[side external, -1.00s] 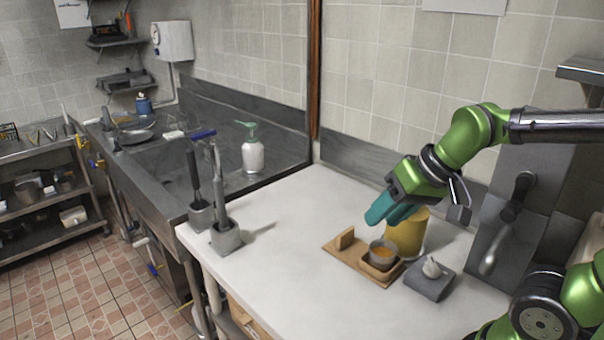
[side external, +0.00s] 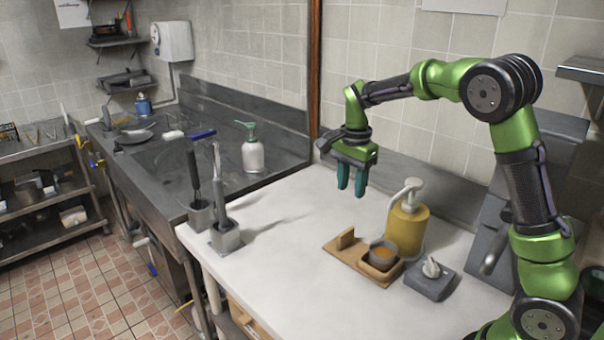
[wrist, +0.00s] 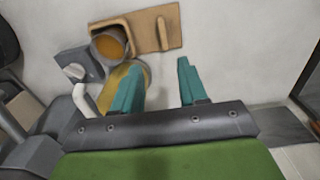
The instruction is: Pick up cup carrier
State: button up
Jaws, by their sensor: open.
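The cup carrier (side external: 346,252) is a flat tan wooden tray with an upright block at its left end. It lies on the white counter in the side view. A grey cup (side external: 382,254) with orange-brown contents sits in its right end. In the wrist view the carrier (wrist: 158,30) is at the top, with the cup (wrist: 109,44) at its left end. My gripper (side external: 351,193) is open and empty, pointing down above the counter, behind the carrier and apart from it. Its teal fingers also show in the wrist view (wrist: 158,85).
A yellow pump bottle (side external: 407,228) stands right behind the cup. A grey block with a white knob (side external: 431,280) is at the cup's right. Two grey holders with upright tools (side external: 225,237) stand at the counter's left edge. The counter's middle left (side external: 285,225) is clear.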

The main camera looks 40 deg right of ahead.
send_near(346, 231)
jog(key=f, duration=0.5)
jog(key=shift+s, duration=0.25)
jog(key=f, duration=0.5)
jog(key=shift+w+d+f, duration=0.1)
jog(key=shift+w, duration=0.15)
grip_shut()
